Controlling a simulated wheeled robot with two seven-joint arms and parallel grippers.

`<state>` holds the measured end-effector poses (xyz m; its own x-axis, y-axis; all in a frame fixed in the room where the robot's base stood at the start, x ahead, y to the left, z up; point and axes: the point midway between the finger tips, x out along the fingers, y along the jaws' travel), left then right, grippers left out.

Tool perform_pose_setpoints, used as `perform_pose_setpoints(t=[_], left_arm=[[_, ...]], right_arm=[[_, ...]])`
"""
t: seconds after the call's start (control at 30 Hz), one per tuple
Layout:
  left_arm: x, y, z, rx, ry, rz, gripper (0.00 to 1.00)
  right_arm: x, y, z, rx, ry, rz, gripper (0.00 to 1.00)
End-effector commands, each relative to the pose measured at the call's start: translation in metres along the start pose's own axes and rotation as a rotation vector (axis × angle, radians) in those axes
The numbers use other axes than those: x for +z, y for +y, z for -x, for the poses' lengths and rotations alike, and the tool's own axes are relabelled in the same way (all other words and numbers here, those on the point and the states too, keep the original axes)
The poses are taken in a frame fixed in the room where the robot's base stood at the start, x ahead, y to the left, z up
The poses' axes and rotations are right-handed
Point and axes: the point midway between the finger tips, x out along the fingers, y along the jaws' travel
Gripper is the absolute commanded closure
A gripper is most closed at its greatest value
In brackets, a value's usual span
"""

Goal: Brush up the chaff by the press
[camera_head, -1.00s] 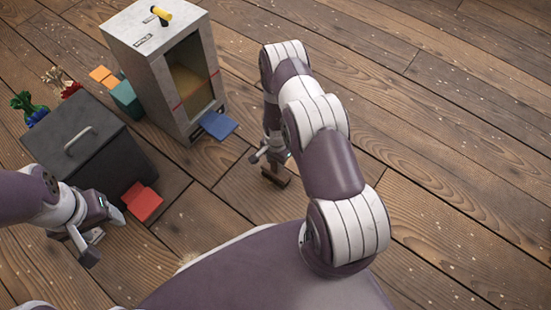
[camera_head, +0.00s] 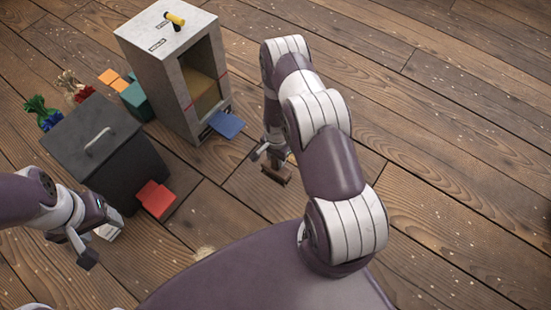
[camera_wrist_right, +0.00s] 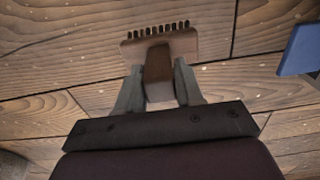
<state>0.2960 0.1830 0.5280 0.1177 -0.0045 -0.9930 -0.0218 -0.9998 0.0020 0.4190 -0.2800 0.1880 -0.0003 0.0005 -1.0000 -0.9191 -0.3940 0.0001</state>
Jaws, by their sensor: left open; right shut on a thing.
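My right gripper (camera_head: 268,153) is shut on the handle of a wooden brush (camera_head: 276,174). The brush also shows in the right wrist view (camera_wrist_right: 184,43), its dark bristles pointing away from the gripper above the planks. A small pale patch that looks like chaff (camera_head: 203,253) lies on the floor at the edge of my base. A tall grey open-fronted box with a yellow handle on top, possibly the press (camera_head: 150,62), stands left of the brush. My left gripper (camera_head: 75,247) is open beside a small whitish object (camera_head: 107,232), partly hidden, shape unclear.
A dark lidded bin (camera_head: 140,172) stands between my left gripper and the grey box. A red block (camera_head: 156,199) and a blue plate (camera_head: 226,124) jut out at their fronts. Teal (camera_head: 133,98) and orange (camera_head: 109,77) blocks sit behind. The plank floor at right is open.

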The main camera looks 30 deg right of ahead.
Motion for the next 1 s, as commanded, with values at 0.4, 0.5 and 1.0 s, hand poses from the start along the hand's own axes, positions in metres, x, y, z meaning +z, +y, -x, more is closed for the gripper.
perform_pose_setpoints(t=[0.4,0.5,1.0], left_arm=[[-0.003,0.000,0.024,0.000,0.000,0.000,0.38],[-0.003,0.000,0.023,0.000,0.000,0.000,0.38],[-0.006,0.000,0.053,0.000,0.000,0.000,0.38]], right_arm=[[-0.005,0.000,0.029,-0.001,0.000,0.006,0.97],[-0.005,0.000,0.028,0.000,0.000,0.006,0.97],[0.007,-0.057,0.176,-0.009,0.009,0.472,0.97]])
